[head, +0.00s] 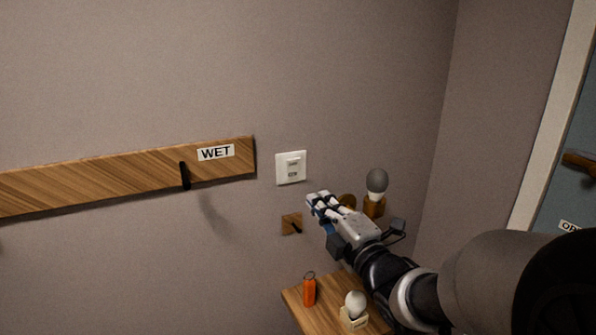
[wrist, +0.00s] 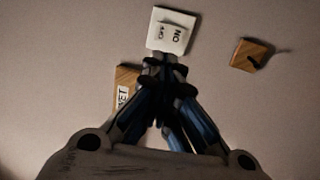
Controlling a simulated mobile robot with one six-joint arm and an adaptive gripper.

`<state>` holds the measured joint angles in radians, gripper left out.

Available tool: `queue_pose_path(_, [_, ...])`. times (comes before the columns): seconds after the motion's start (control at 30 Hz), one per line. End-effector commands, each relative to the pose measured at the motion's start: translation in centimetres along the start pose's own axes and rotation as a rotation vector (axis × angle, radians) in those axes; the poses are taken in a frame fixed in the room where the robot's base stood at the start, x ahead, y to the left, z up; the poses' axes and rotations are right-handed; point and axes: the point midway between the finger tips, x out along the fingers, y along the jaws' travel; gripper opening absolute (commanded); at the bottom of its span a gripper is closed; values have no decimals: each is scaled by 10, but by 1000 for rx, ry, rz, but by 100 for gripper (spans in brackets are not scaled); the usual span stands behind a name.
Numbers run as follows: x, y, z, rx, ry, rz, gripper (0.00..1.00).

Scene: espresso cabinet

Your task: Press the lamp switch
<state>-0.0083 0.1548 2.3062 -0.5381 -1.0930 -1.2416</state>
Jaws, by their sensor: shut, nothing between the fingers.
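The lamp switch (head: 291,168) is a white square plate on the wall with a raised rocker and small lettering. It also shows at the top of the wrist view (wrist: 170,32), where "ON" is legible on it. My gripper (head: 314,203) is shut and empty, below and a little right of the switch in the head view. In the wrist view its fingertips (wrist: 166,68) lie just under the plate's lower edge; I cannot tell how far they are from the wall. A grey, unlit bulb (head: 377,181) sits on a wooden wall mount right of the gripper.
A wooden rail (head: 120,173) with a "WET" label and a black peg is left of the switch. A small wooden hook block (head: 291,223) is below it. A wooden shelf (head: 325,317) holds an orange item (head: 309,291) and a pale bulb (head: 355,303) in a labelled holder.

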Motion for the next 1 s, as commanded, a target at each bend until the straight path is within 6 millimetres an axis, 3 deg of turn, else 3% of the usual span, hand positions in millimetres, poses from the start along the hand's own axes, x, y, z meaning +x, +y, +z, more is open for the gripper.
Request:
queue_pose_path(0.27, [24,-1,0,1,1,0,0])
queue_pose_path(0.7, [114,-1,0,2,-1,0,0])
queue_pose_path(1.0, [139,0,1,1,-3,-1,0])
